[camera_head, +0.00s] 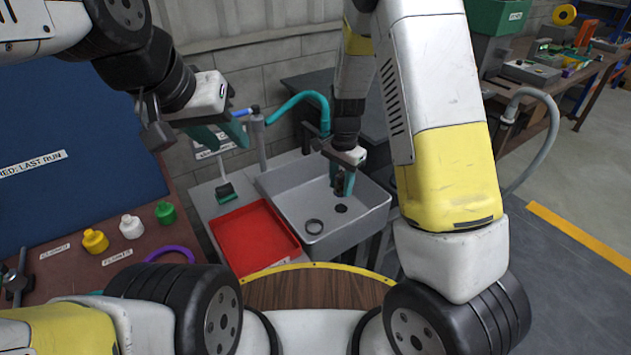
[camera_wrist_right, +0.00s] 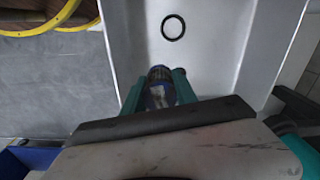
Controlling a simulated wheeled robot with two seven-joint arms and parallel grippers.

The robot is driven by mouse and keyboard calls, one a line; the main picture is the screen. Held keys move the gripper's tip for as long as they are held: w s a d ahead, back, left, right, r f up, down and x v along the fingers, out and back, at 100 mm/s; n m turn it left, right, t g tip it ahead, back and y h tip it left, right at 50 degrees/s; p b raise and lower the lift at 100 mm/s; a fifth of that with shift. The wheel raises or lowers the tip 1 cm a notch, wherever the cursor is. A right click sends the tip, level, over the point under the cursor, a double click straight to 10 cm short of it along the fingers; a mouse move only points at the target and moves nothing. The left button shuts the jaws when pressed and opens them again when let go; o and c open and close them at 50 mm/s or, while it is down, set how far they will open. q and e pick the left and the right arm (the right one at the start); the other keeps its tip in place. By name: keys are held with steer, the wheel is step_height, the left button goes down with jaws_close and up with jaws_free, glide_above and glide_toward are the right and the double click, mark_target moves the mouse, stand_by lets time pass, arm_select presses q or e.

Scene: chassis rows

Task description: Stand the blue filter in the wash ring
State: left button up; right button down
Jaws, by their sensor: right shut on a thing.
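The wash ring (camera_head: 314,226) is a small black ring lying flat on the floor of the grey sink (camera_head: 373,207). It also shows in the right wrist view (camera_wrist_right: 173,27), empty. My right gripper (camera_head: 343,188) points down into the sink, behind and to the right of the ring. It is shut on the blue filter (camera_wrist_right: 160,88), a dark cylinder with blue and a pale patch between the teal fingers. The filter is apart from the ring; its height above the sink floor is unclear. My left gripper (camera_head: 222,136) is open and empty, left of the sink.
A teal hose (camera_head: 304,97) arches behind the basin.

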steer(key=a+f+m, duration=0.6)
steer(key=a+m, duration=0.1)
steer(key=m, duration=0.1)
glide_above(314, 229)
steer(key=shift+w+f, duration=0.2)
steer(key=shift+f, duration=2.1)
steer(key=shift+f, duration=0.15)
steer(key=shift+f, duration=1.25)
steer(key=shift+s+f, duration=0.15)
steer(key=shift+f, duration=0.15)
